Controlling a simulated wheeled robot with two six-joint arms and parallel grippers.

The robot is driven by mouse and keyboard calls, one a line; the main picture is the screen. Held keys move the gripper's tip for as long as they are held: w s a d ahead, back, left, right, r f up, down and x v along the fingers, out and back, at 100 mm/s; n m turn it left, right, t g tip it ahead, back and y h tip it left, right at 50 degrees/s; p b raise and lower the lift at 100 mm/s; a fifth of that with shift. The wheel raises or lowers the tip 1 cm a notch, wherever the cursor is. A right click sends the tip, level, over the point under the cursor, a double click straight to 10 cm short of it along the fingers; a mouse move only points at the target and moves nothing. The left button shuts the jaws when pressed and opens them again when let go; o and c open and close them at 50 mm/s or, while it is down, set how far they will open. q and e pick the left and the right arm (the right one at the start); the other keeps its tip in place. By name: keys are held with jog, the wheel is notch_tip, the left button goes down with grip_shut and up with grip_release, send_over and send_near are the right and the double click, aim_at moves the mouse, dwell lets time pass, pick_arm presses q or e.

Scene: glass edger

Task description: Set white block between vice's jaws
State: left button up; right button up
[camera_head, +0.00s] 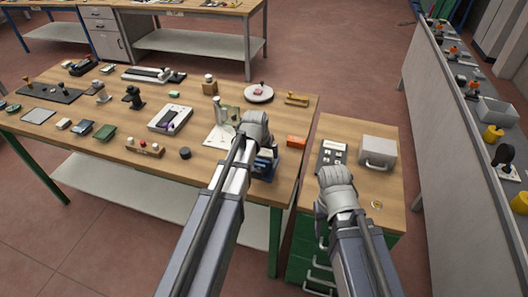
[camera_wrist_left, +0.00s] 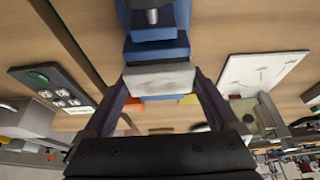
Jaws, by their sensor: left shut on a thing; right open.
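The blue vice (camera_head: 265,165) stands near the right end of the large wooden table, partly hidden by my left arm. In the left wrist view the vice (camera_wrist_left: 156,48) fills the upper middle. The white block (camera_wrist_left: 160,78) is held between the two dark fingers of my left gripper (camera_wrist_left: 161,88), beside the blue vice body. Whether it is between the jaws or just in front of them I cannot tell. In the head view my left gripper (camera_head: 257,130) is over the vice and hides the block. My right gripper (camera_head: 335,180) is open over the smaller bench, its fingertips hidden.
An orange box (camera_head: 297,141) lies right of the vice, and a white sheet (camera_head: 217,136) lies left of it. The smaller bench carries a dark panel (camera_head: 332,153), a grey box (camera_head: 378,150) and a yellow ring (camera_head: 376,205). A gap separates the two benches.

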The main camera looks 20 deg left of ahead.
pick_arm(q)
jog(key=shift+f, duration=0.35)
jog(key=o, duration=1)
jog(key=shift+r, duration=0.2)
jog(key=p+v, duration=0.7)
jog(key=shift+s+r, duration=0.15)
jog(key=shift+r, duration=0.2)
jog(key=shift+f, duration=0.1)
